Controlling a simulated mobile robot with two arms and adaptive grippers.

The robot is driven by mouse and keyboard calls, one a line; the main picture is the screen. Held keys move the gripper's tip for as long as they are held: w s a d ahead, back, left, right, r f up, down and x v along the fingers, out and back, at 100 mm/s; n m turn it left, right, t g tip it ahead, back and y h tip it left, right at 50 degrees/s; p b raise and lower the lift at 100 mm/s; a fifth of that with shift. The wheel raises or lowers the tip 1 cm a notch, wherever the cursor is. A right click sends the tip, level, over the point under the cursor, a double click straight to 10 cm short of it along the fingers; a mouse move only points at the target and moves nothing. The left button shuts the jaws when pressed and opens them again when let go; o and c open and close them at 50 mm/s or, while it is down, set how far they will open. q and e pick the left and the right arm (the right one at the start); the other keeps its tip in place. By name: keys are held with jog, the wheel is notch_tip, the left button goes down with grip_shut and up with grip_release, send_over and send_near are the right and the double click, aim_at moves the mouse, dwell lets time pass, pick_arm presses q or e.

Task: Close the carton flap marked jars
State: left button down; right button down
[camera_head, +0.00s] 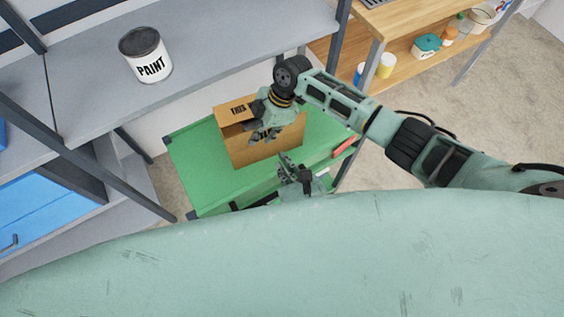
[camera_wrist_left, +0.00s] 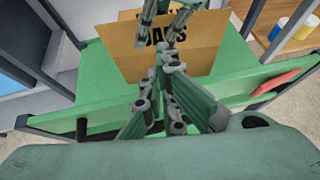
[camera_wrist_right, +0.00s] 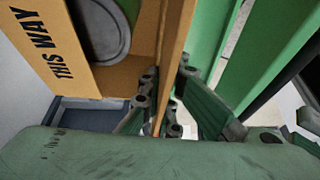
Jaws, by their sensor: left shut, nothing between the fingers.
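The brown cardboard carton (camera_head: 275,148) stands on the green cart. In the left wrist view, its upright panel marked JARS (camera_wrist_left: 200,38) faces me, the lettering partly covered by gripper fingers. My right gripper (camera_head: 265,135) hangs over the carton, fingers apart and pointing down. In the right wrist view, a cardboard panel edge (camera_wrist_right: 170,60) runs between its fingers; I cannot tell if they touch it. A flap lettered THIS WAY (camera_wrist_right: 50,45) is beside a round grey lid (camera_wrist_right: 103,30) in the carton. My left gripper (camera_head: 288,163) is shut and empty in front of the carton.
The green cart top (camera_head: 205,165) is clear left of the carton. A red item (camera_head: 344,147) lies at its right edge. A paint can (camera_head: 146,55) stands on the grey shelf at left. A wooden shelf unit (camera_head: 400,30) with small containers is at back right.

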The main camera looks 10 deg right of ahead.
pick_arm(q)
send_near(263, 133)
notch_tip(263, 133, down, 4)
jog(key=shift+w+a+r, duration=0.1)
jog(key=shift+w, duration=0.9)
jog(key=shift+w+a+r, duration=0.1)
jog(key=shift+w+a, duration=0.05)
jog(key=shift+w, duration=0.85)
jog(key=shift+w+a+r, duration=0.1)
jog(key=shift+w, duration=0.6)
pick_arm(e)
jog(key=shift+f, duration=0.1)
jog(key=c, duration=2)
grip_release()
jog(key=shift+s, duration=0.1)
pick_arm(q)
jog(key=shift+a, duration=0.1)
